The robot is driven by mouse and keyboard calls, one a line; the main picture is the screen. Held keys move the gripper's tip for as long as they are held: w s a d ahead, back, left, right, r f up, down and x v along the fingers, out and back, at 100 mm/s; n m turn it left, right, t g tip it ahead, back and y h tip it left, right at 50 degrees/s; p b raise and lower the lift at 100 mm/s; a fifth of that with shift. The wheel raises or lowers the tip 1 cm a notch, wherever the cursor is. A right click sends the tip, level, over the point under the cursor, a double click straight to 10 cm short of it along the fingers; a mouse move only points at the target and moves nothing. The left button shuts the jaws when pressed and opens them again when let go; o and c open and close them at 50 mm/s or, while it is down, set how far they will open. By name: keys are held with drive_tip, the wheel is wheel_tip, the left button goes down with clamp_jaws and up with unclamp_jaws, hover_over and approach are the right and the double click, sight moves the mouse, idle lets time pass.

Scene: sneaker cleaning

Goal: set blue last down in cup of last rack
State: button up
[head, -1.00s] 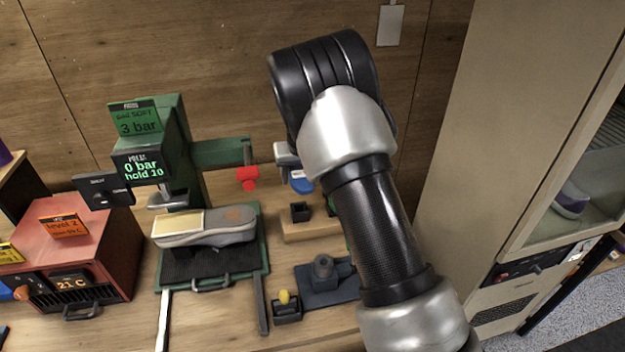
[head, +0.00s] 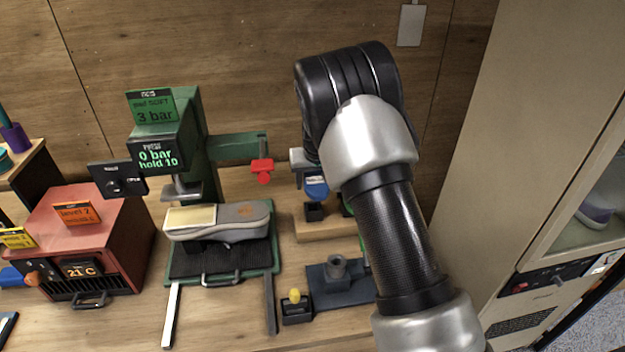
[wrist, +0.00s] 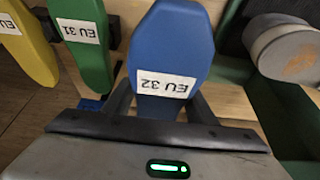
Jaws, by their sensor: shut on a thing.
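My gripper (wrist: 160,108) is shut on the blue last (wrist: 172,45), which has a white EU 32 label. In the head view the blue last (head: 316,187) shows just left of my arm, above a small black cup (head: 314,211) on the wooden last rack (head: 318,232). A small gap seems to show between last and cup. My arm hides most of the gripper and the rack's right part there. In the wrist view a green last (wrist: 82,40) labelled EU 31 and a yellow last (wrist: 28,45) stand left of the blue one.
A green press (head: 205,140) with a sneaker (head: 235,222) on its bed stands left of the rack. A red clamp-like part (head: 262,168) juts out near the blue last. A dark block with a post (head: 335,285) lies in front of the rack. A tall cabinet (head: 500,150) is at right.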

drive_tip(key=shift+f+b, duration=0.75)
drive_tip(key=shift+f, duration=0.55)
drive_tip(key=shift+b, duration=0.5)
idle(0.8)
drive_tip(key=shift+f+b, duration=1.8)
drive_tip(key=shift+f, duration=0.55)
drive_tip(key=o, duration=1)
drive_tip(key=shift+o, duration=0.3)
approach(316, 180)
drive_tip(key=x, duration=0.5)
drive_tip(key=shift+w, duration=0.1)
